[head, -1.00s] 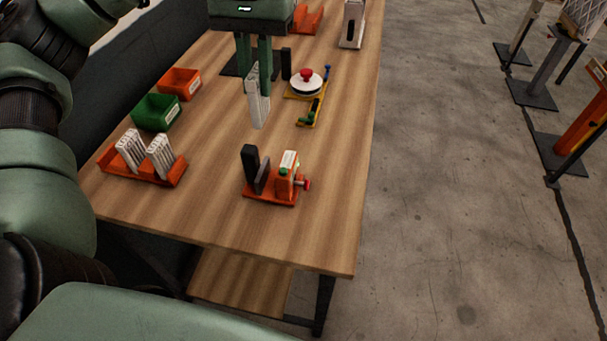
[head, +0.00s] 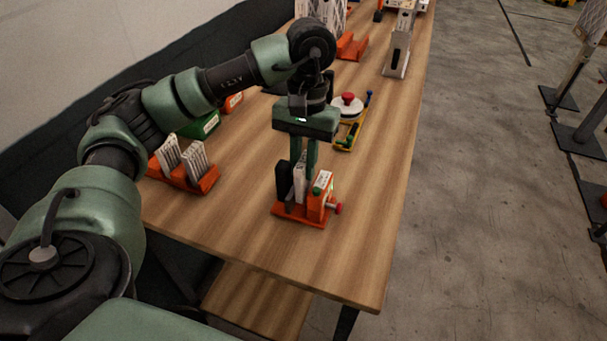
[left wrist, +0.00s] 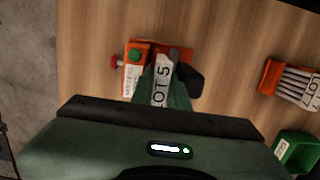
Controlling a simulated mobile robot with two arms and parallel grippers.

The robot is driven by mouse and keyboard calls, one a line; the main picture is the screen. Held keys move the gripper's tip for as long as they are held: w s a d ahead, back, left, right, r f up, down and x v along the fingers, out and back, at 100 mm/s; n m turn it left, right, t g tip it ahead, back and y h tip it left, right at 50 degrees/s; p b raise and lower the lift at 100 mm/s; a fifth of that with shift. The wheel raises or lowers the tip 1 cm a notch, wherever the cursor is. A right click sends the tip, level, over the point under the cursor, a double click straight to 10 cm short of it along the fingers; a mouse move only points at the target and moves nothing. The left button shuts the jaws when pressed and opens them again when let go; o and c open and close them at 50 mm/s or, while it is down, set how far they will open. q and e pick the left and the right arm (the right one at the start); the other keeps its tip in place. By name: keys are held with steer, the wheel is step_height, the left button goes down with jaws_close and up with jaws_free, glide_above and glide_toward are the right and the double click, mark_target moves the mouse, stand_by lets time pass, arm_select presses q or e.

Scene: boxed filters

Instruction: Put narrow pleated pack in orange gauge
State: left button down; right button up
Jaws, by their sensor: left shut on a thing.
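The narrow pleated pack (head: 299,184) is a thin white slab held upright; in the left wrist view its edge (left wrist: 160,90) reads "LOT 5". My left gripper (head: 306,160) is shut on its upper part and points down over the orange gauge (head: 290,217). The gauge has an orange base, black uprights on one side and an orange block with a white label, green button and red knob on the other; it also shows in the left wrist view (left wrist: 131,82). The pack's lower part is between these sides. Whether it touches the base is hidden. My right gripper is not in view.
An orange rack (head: 204,186) with two white packs stands to the left, a green bin (head: 203,127) behind it. A yellow fixture (head: 348,135) with a white disc and red button lies behind the gauge. The table front is clear.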

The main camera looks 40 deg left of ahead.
mark_target(304, 177)
arm_select(q)
step_height(304, 177, down, 3)
steer(key=shift+f, duration=0.3)
steer(key=c, duration=1.6)
jaws_free()
steer(key=shift+r, duration=0.1)
steer(key=shift+c, duration=0.2)
steer(key=shift+r, duration=0.1)
steer(key=shift+w+r, duration=0.1)
steer(key=shift+r, duration=0.15)
steer(key=r, duration=0.3)
steer(key=r+b, duration=0.1)
steer(key=r, duration=0.1)
steer(key=shift+w+a, duration=0.1)
steer(key=shift+w, duration=0.25)
steer(key=r, duration=0.2)
steer(key=r+p, duration=0.1)
steer(key=r, duration=0.3)
steer(key=shift+w+a+r+p, duration=0.1)
steer(key=shift+w+r+p, duration=0.15)
steer(key=shift+w+p, duration=0.05)
